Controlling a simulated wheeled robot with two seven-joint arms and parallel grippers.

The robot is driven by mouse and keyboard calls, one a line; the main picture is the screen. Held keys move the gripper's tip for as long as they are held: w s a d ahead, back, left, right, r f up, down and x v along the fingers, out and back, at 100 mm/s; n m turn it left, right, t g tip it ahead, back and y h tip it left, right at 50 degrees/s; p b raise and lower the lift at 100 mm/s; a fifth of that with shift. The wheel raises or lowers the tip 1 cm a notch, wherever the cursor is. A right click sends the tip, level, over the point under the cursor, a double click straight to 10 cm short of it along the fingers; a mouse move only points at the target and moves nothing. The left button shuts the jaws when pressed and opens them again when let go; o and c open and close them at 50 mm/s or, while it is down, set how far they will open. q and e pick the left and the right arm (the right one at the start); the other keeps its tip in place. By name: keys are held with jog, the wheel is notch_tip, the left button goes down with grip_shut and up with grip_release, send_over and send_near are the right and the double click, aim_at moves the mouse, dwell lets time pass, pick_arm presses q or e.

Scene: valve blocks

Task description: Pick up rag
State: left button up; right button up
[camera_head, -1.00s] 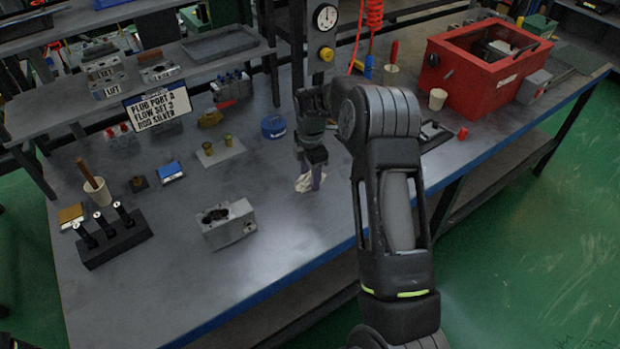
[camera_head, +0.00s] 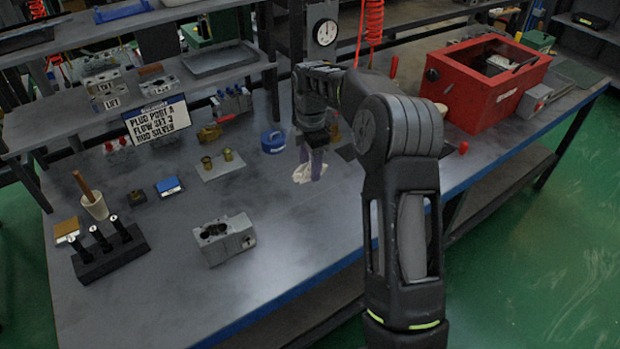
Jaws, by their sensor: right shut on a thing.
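The rag (camera_head: 302,174) is a small, crumpled cream-white cloth near the middle of the bench in the head view. My right gripper (camera_head: 311,172) points down at it, with its purplish fingers shut on the cloth. Part of the rag bunches out to the left of the fingers. The fingers hide part of it, and I cannot tell whether its lower edge touches the bench top. My left gripper is not in view.
A grey valve block (camera_head: 229,241) stands front left of the rag. A blue round tin (camera_head: 272,142) and a plate with brass fittings (camera_head: 222,165) stand behind and left. A red box (camera_head: 482,85) stands back right. The bench (camera_head: 300,220) is clear in front.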

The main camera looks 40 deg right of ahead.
jog(key=shift+r, duration=0.4)
